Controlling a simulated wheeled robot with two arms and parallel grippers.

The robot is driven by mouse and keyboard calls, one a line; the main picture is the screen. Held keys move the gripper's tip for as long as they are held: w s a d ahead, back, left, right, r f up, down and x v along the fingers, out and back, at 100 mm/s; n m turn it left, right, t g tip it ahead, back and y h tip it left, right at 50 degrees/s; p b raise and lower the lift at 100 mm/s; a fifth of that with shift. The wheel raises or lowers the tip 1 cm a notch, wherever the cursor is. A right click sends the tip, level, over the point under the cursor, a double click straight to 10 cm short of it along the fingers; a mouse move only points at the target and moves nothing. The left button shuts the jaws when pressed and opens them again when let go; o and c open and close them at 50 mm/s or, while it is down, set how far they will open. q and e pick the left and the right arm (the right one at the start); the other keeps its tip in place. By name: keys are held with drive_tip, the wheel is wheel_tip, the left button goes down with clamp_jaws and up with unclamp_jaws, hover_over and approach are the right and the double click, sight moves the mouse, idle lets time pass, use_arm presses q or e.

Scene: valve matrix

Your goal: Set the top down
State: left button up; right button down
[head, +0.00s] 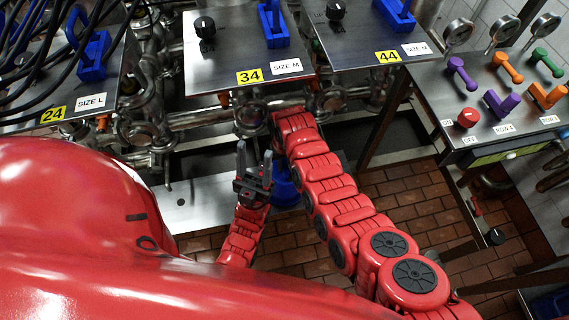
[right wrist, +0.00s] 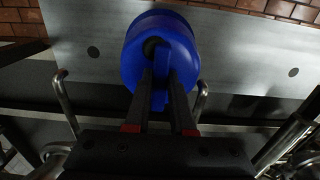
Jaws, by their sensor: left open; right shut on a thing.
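The top is a round blue part (right wrist: 185,48) with a raised grip fin, seen in the right wrist view. My right gripper (right wrist: 161,82) is shut on that fin. Beyond the top is a flat grey metal plate; I cannot tell whether the top touches it. In the head view, part of the blue top (head: 284,188) shows beside my right arm, which hides the right gripper. My left gripper (head: 253,160) is open and empty, its fingers pointing up in the picture, just left of the right arm.
The pale metal plate (head: 185,200) lies low on the brick floor (head: 420,195), with pipes behind it. Bent metal handles (right wrist: 64,100) flank the right gripper. Metal panels with blue valves and tags 24, 34 (head: 250,76) and 44 stand behind. A panel of coloured levers (head: 500,105) is at right.

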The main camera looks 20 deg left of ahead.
drive_tip(key=shift+f, duration=0.1)
drive_tip(key=c, duration=0.8)
unclamp_jaws()
drive_tip(key=shift+o, duration=0.2)
